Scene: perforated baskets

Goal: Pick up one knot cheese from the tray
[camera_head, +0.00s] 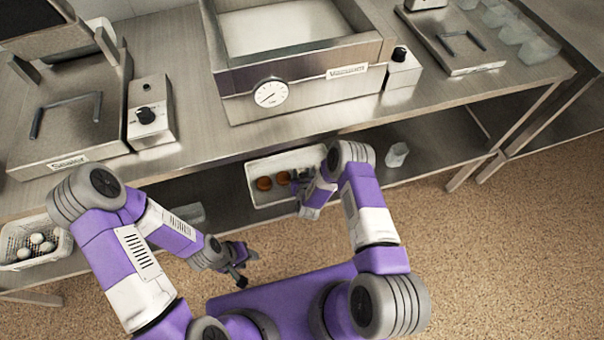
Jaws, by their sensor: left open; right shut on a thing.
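A white tray (257,165) stands on the lower shelf under the counter, in the middle of the head view. Small brown round pieces, likely the knot cheeses (264,183), lie in it in a row. My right gripper (298,184) is at the right part of the tray, among the pieces. It is shut on a piece that the gripper and forearm mostly hide. I cannot tell whether that piece is lifted clear of the tray. My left gripper (241,275) is open and empty, low over the floor in front of the shelf, apart from the tray.
A white perforated basket (22,262) with several white balls is at the far left. Clear containers (397,154) stand on the lower shelf. The steel counter (190,100) overhangs the tray and carries presses and a vat (300,75). The floor in front is free.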

